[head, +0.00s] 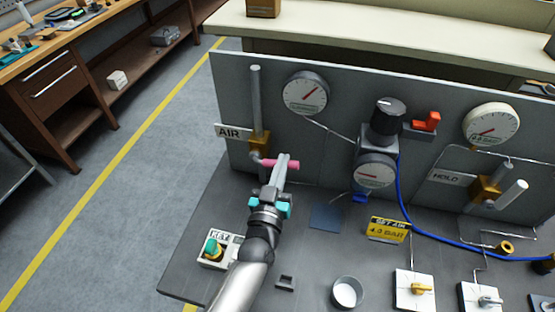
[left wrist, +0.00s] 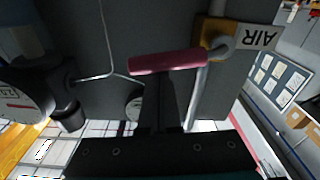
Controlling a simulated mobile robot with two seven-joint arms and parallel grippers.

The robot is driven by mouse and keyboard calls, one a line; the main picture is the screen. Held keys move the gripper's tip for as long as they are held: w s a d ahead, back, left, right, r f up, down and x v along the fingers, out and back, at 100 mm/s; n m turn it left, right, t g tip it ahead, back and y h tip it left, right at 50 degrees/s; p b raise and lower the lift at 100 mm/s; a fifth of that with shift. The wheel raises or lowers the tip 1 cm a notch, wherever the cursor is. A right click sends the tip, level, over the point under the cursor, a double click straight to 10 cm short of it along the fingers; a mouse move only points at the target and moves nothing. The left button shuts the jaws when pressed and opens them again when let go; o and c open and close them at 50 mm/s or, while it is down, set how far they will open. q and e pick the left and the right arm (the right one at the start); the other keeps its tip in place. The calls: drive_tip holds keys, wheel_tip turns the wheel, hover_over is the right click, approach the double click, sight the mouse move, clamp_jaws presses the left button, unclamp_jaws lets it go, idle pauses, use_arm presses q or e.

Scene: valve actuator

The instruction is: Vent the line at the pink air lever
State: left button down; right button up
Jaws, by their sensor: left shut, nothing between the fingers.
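The pink air lever (head: 293,166) sticks out sideways from the brass valve (head: 259,146) beside the AIR sign (head: 234,132). In the left wrist view the pink lever (left wrist: 168,62) lies across the picture just past the fingertips. My left gripper (head: 282,158) is shut and empty, its fingers overlapping the lever in the head view. The fingers (left wrist: 168,82) end at the lever's lower edge in the wrist view; I cannot tell if they touch it. Part of the lever is hidden behind the fingers in the head view. My right gripper is not in view.
A round gauge (head: 305,92) is on the panel right of the AIR pipe (head: 256,98). A black-knobbed regulator (head: 385,125) with a lower gauge stands further right. A KEY box (head: 216,250) is beside my left arm. A yellow SET AIR sign (head: 388,229) and a cup (head: 346,292) stand on the bench.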

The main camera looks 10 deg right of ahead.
use_arm(q)
drive_tip(key=shift+d+f+m, duration=0.2)
drive_tip(key=shift+f+m, duration=0.45)
drive_tip(key=shift+m, duration=0.25)
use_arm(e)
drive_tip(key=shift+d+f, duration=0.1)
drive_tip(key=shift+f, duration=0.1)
use_arm(q)
drive_tip(key=r+p, duration=0.1)
drive_tip(key=r, duration=0.1)
drive_tip(key=w+r+p, duration=0.1)
drive_tip(key=r+p, duration=0.1)
drive_tip(key=shift+r, duration=0.1)
drive_tip(key=v, duration=1)
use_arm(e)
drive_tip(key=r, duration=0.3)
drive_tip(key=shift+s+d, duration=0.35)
use_arm(q)
drive_tip(key=shift+f, duration=0.2)
